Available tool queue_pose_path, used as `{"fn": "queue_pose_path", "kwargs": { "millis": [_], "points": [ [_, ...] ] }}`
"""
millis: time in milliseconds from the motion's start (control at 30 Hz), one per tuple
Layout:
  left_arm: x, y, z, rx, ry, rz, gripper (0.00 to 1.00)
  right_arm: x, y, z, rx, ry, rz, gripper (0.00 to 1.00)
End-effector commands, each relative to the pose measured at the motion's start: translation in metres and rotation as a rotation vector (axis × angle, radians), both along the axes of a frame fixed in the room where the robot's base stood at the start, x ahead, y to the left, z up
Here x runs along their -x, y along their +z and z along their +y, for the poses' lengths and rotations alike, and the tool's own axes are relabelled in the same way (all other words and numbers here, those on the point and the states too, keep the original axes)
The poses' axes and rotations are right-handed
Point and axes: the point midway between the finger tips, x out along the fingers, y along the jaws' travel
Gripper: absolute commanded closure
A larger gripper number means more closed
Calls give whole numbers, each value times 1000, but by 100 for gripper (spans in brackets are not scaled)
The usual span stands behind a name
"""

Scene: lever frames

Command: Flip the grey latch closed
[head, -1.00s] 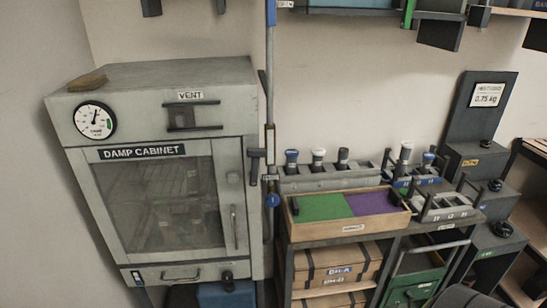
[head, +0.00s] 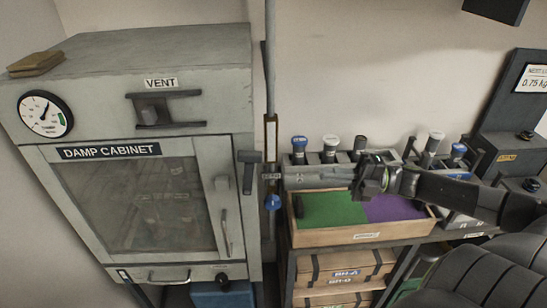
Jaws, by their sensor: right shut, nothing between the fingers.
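The damp cabinet (head: 110,155) stands at the left, its glass door shut in the frame. A dark grey T-shaped latch (head: 249,172) sits at the cabinet's right edge, its arm hanging down; I cannot tell whether it is engaged. My right gripper (head: 359,181) reaches in from the right, pointing left, shut and empty. It is in front of the bottle rack, well to the right of the latch and apart from it. My left gripper is not in view.
A vertical pole with a blue tag (head: 272,203) stands between the latch and my gripper. Below my gripper is a wooden tray (head: 345,238) with green and purple halves. Several bottles stand in the rack (head: 315,172) behind. A vent slide (head: 165,108) is on the cabinet.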

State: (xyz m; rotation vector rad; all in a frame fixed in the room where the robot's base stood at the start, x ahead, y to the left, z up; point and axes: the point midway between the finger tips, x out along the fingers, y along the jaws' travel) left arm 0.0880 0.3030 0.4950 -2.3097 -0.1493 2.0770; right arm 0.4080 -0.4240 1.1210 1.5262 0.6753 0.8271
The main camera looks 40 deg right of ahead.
Motion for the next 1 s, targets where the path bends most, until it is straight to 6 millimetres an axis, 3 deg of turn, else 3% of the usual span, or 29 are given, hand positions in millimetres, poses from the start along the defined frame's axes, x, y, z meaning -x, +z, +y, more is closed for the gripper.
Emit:
{"fn": "queue_pose_path", "kwargs": {
  "millis": [133,567,1000],
  "points": [
    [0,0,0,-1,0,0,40,7,11,11,16,63,-24,100],
    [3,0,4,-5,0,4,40,5,13,16,15,68,-28,100],
    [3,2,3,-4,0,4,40,-31,23,75,10,67,-32,100]
  ]
}}
